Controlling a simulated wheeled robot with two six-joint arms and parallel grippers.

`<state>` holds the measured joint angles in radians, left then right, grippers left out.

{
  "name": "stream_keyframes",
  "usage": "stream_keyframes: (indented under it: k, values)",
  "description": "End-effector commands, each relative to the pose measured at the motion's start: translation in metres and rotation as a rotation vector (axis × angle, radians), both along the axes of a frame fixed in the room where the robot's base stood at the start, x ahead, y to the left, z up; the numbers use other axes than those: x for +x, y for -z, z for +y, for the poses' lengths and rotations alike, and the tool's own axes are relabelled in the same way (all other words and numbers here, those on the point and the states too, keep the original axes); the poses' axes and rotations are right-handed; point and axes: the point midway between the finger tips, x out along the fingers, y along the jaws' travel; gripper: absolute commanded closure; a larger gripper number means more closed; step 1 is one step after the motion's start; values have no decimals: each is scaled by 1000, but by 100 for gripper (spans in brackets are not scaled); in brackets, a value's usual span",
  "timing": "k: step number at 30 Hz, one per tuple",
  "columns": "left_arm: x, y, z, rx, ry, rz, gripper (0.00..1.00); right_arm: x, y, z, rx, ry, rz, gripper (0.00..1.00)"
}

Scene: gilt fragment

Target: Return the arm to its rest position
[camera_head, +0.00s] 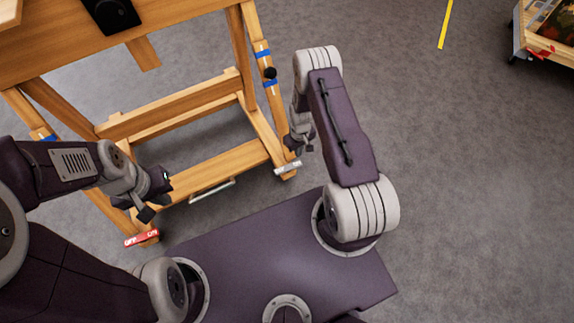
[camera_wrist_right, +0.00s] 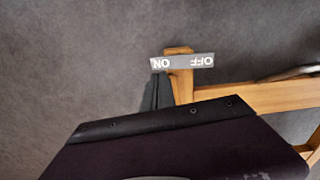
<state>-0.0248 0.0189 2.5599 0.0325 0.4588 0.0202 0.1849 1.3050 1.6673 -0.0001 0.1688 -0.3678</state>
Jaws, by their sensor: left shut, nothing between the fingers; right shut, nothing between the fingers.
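My right arm (camera_head: 340,125) rises from my purple base at the right of the head view and folds over, its forearm bending down on the far side. My right gripper (camera_head: 299,146) hangs at its end, small and partly hidden, beside the right front leg of the wooden stand. It is shut and empty. My left arm (camera_head: 75,165) reaches in from the left. My left gripper (camera_head: 142,208) is shut and empty, in front of the stand's lower left part.
A wooden stand (camera_head: 190,170) with blue tape bands fills the upper left, a dark item (camera_head: 112,14) on top. A grey ON/OFF label (camera_wrist_right: 183,62) is on its leg; a red label (camera_head: 141,238) is on another. A wooden cart (camera_head: 548,32) stands upper right. Floor at right is clear.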

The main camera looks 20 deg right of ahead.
Motion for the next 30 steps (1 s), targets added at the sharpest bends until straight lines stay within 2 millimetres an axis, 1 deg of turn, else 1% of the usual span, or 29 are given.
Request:
stream_keyframes:
  k: [12, 14, 16, 17, 18, 19, 20, 21, 23, 24, 25, 26, 27, 29, 30]
  values:
    - [0, 1, 0, 0, 0, 0, 100, 0, 1, 1, 0, -4, 0, 100]
    - [0, 1, 0, 0, 0, 0, 100, 9, -6, 3, -4, -12, -19, 100]
    - [0, 1, 0, 0, 0, 0, 100, 33, -27, 4, -13, -25, -74, 100]
    - [0, 1, 0, 0, 0, 0, 100, 47, -41, 5, -18, -32, -106, 100]
    - [0, 1, 0, 0, 0, 0, 100, 65, -67, 8, -25, -46, -155, 100]
    - [0, 1, 0, 0, 0, 0, 100, 77, -89, 11, -30, -57, -194, 100]
    - [0, 1, 0, 0, 0, 0, 100, 87, -114, 15, -35, -68, -230, 100]
    - [0, 1, 0, 0, 0, 0, 100, 94, -145, 22, -38, -83, -269, 100]
    - [0, 1, 0, 0, 0, 0, 100, 94, -188, 32, -38, -95, -312, 100]
    - [0, 1, 0, 0, 0, 0, 100, 89, -213, 39, -35, -96, -333, 100]
    - [0, 1, 0, 0, 0, 0, 100, 83, -230, 44, -32, -94, -345, 100]
    - [0, 1, 0, 0, 0, 0, 100, 76, -245, 49, -29, -91, -354, 100]
    - [0, 1, 0, 0, 0, 0, 100, 64, -262, 54, -24, -83, -360, 100]
    - [0, 1, 0, 0, 0, 0, 100, 46, -283, 61, -15, -71, -367, 100]
    - [0, 1, 0, 0, 0, 0, 100, 32, -293, 65, -9, -59, -366, 100]
